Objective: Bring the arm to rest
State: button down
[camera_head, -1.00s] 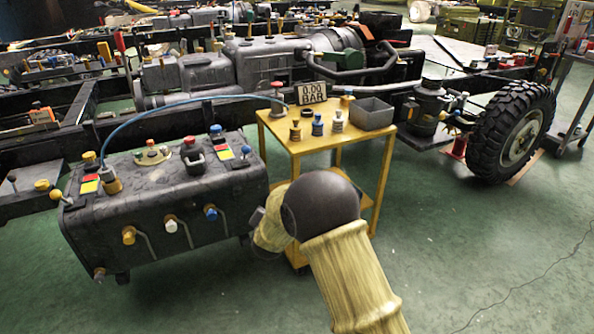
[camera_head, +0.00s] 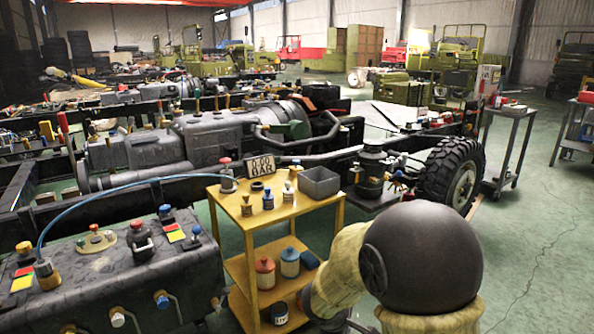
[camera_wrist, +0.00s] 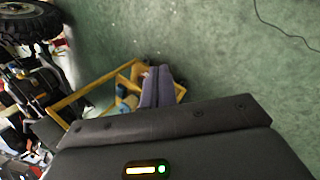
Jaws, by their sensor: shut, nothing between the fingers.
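My arm, with a cream sleeve and a dark round joint, is at the lower right of the head view. My gripper is mostly hidden there behind the arm and the lower picture edge. In the wrist view my gripper (camera_wrist: 158,74) shows two grey-purple fingers side by side, shut and empty. Beyond the fingertips are the yellow frame of the cart (camera_wrist: 82,98) and green floor. I cannot tell the exact gap between fingers and cart.
The yellow cart (camera_head: 290,222) carries a pressure sign (camera_head: 262,168), a grey bin (camera_head: 319,184) and small fittings; cans stand on its lower shelf. A dark tank (camera_head: 150,268) is at left, a chassis wheel (camera_head: 455,175) behind.

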jog(key=s+d+r+m+g+y+p, duration=0.1)
jog(key=s+d+r+m+y, duration=0.1)
jog(key=s+m, duration=0.5)
jog(key=s+d+r+m+g+y, duration=0.1)
jog(key=s+d+r+m+y, duration=0.15)
jog(key=s+m, duration=0.45)
notch_tip(320, 180, up, 37)
jog(key=p, duration=3.8)
jog(key=shift+s+n+h, duration=0.3)
jog(key=shift+s+h, duration=0.1)
jog(key=shift+h, duration=0.05)
